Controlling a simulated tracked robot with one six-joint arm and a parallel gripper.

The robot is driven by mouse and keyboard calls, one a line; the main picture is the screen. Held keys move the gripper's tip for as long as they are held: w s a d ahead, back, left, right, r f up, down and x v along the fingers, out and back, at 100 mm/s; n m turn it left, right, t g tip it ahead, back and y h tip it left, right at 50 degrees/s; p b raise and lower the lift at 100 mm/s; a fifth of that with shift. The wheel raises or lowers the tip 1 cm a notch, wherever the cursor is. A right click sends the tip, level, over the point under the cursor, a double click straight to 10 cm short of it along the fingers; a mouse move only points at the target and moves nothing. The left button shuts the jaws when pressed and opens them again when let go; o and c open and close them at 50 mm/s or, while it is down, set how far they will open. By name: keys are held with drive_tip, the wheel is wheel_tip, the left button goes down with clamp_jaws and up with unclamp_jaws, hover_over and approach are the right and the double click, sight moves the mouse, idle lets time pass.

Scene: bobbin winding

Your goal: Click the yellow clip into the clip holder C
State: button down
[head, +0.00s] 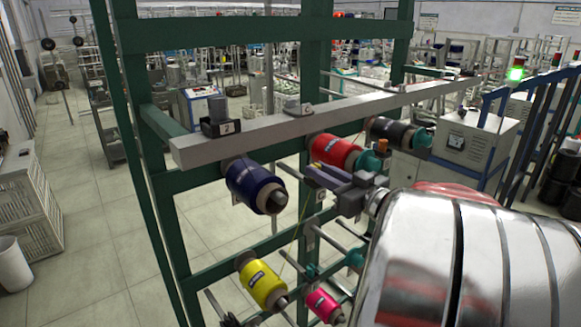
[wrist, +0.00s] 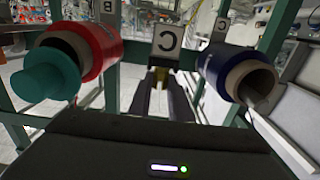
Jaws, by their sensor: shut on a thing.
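My gripper (head: 325,175) is shut on the yellow clip (head: 317,165), of which only a small yellow edge shows between the dark fingers in the head view. My gripper is below and in front of the rail.
The navy spool (head: 255,186) and red spool (head: 335,150) flank my gripper. A yellow spool (head: 262,284) and pink spool (head: 325,305) sit lower. A grey rail (head: 365,112) crosses the green frame (head: 135,80). A dark holder (head: 220,120) stands near the rail's left end.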

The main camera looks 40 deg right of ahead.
drive_tip(key=shift+f, duration=0.1)
drive_tip(key=c, duration=1.5)
unclamp_jaws()
drive_tip(key=shift+c, duration=0.2)
drive_tip(key=s, duration=1.3)
drive_tip(key=shift+s+d, duration=0.2)
drive_tip(key=shift+s, duration=0.2)
drive_tip(key=shift+w, duration=0.1)
